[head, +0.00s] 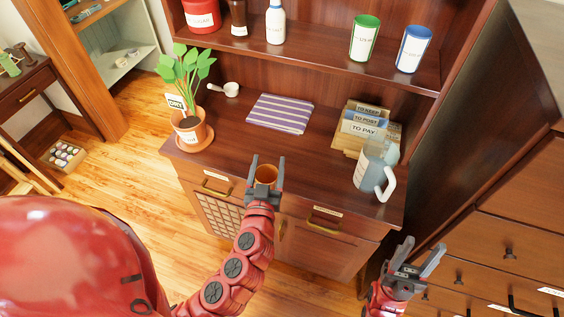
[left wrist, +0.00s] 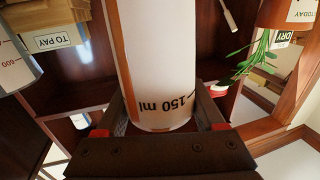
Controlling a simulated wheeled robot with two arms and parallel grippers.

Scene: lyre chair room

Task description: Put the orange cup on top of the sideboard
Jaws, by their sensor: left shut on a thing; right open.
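The orange cup (head: 266,173) is held upright between the fingers of my left gripper (head: 265,170). In the left wrist view the cup (left wrist: 158,70) fills the middle, pale with an orange stripe and a "150 ml" mark, between the two fingers. In the head view it overlaps the front edge of the sideboard (head: 235,160); its height over the top is hard to tell. My right gripper (head: 416,258) is open and empty, to the right of the sideboard's front.
On the sideboard stand a potted plant (head: 190,130) at left, a striped cloth (head: 280,113), a letter holder (head: 362,128) and a grey jug (head: 372,172) at right. A small white scoop (head: 230,90) lies behind. The front middle is bare. A shelf with canisters (head: 365,38) hangs above.

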